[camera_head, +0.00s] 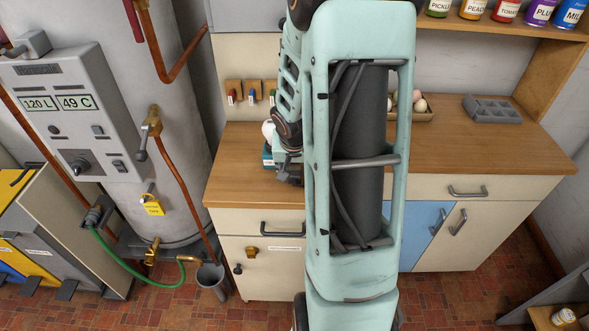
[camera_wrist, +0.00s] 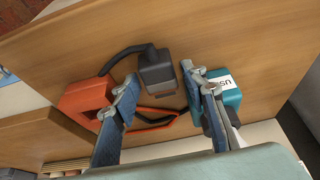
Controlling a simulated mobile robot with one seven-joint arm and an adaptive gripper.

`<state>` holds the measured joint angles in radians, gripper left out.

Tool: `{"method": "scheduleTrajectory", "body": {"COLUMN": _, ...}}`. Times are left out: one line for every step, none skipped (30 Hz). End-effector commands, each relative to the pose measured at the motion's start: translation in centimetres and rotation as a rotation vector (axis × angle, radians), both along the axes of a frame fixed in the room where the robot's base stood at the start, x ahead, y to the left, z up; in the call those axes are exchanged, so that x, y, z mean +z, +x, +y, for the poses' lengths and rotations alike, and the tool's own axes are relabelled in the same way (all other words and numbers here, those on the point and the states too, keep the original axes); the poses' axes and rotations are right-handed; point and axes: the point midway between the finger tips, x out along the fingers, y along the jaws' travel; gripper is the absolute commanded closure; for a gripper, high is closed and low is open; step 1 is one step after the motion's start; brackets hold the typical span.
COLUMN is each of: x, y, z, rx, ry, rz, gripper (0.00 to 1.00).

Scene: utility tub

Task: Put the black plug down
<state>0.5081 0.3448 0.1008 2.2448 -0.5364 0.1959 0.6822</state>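The black plug (camera_wrist: 156,70) shows in the wrist view against the wooden counter top (camera_wrist: 100,45), a dark block with a black cable curving left toward an orange object (camera_wrist: 85,100). My gripper (camera_wrist: 158,88) is open, with one blue-grey finger on each side of the plug and visible gaps between. The plug looks just beyond the fingertips and apart from them. It appears to rest on the counter, though its underside is hidden. In the head view, my arm hides the plug and most of my gripper.
A teal box with a white label (camera_wrist: 228,88) stands close beside my right finger; it partly shows in the head view (camera_head: 267,157). An orange loop lies below the plug. The counter's right part (camera_head: 480,145) is mostly clear, with a grey compartment tray (camera_head: 492,109) at the back.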

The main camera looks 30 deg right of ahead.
Motion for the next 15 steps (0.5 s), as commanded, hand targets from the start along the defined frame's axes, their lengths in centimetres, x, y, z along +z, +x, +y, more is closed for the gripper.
{"method": "scheduleTrajectory", "body": {"x": 0.0, "y": 0.0, "z": 0.0, "rx": 0.0, "ry": 0.0, "rz": 0.0, "gripper": 0.56}}
{"method": "scheduleTrajectory", "body": {"x": 0.0, "y": 0.0, "z": 0.0, "rx": 0.0, "ry": 0.0, "rz": 0.0, "gripper": 0.56}}
{"method": "scheduleTrajectory", "body": {"x": 0.0, "y": 0.0, "z": 0.0, "rx": 0.0, "ry": 0.0, "rz": 0.0, "gripper": 0.56}}
{"method": "scheduleTrajectory", "body": {"x": 0.0, "y": 0.0, "z": 0.0, "rx": 0.0, "ry": 0.0, "rz": 0.0, "gripper": 0.56}}
{"method": "scheduleTrajectory", "body": {"x": 0.0, "y": 0.0, "z": 0.0, "rx": 0.0, "ry": 0.0, "rz": 0.0, "gripper": 0.56}}
{"method": "scheduleTrajectory", "body": {"x": 0.0, "y": 0.0, "z": 0.0, "rx": 0.0, "ry": 0.0, "rz": 0.0, "gripper": 0.56}}
{"method": "scheduleTrajectory", "body": {"x": 0.0, "y": 0.0, "z": 0.0, "rx": 0.0, "ry": 0.0, "rz": 0.0, "gripper": 0.56}}
{"method": "scheduleTrajectory", "body": {"x": 0.0, "y": 0.0, "z": 0.0, "rx": 0.0, "ry": 0.0, "rz": 0.0, "gripper": 0.56}}
{"method": "scheduleTrajectory", "body": {"x": 0.1, "y": 0.0, "z": 0.0, "rx": 0.0, "ry": 0.0, "rz": 0.0, "gripper": 0.56}}
{"method": "scheduleTrajectory", "body": {"x": 0.2, "y": 0.0, "z": 0.0, "rx": -0.001, "ry": 0.0, "rz": 0.0, "gripper": 0.56}}
{"method": "scheduleTrajectory", "body": {"x": 0.4, "y": 0.0, "z": 0.0, "rx": -0.001, "ry": 0.0, "rz": 0.0, "gripper": 0.56}}
{"method": "scheduleTrajectory", "body": {"x": 0.6, "y": 0.0, "z": 0.0, "rx": -0.001, "ry": 0.0, "rz": 0.0, "gripper": 0.56}}
{"method": "scheduleTrajectory", "body": {"x": 1.0, "y": -0.1, "z": 0.1, "rx": -0.002, "ry": 0.0, "rz": -0.002, "gripper": 0.56}}
{"method": "scheduleTrajectory", "body": {"x": 1.4, "y": -0.2, "z": 0.1, "rx": -0.001, "ry": -0.001, "rz": -0.003, "gripper": 0.56}}
{"method": "scheduleTrajectory", "body": {"x": 2.1, "y": -0.4, "z": 0.3, "rx": -0.002, "ry": -0.001, "rz": -0.004, "gripper": 0.56}}
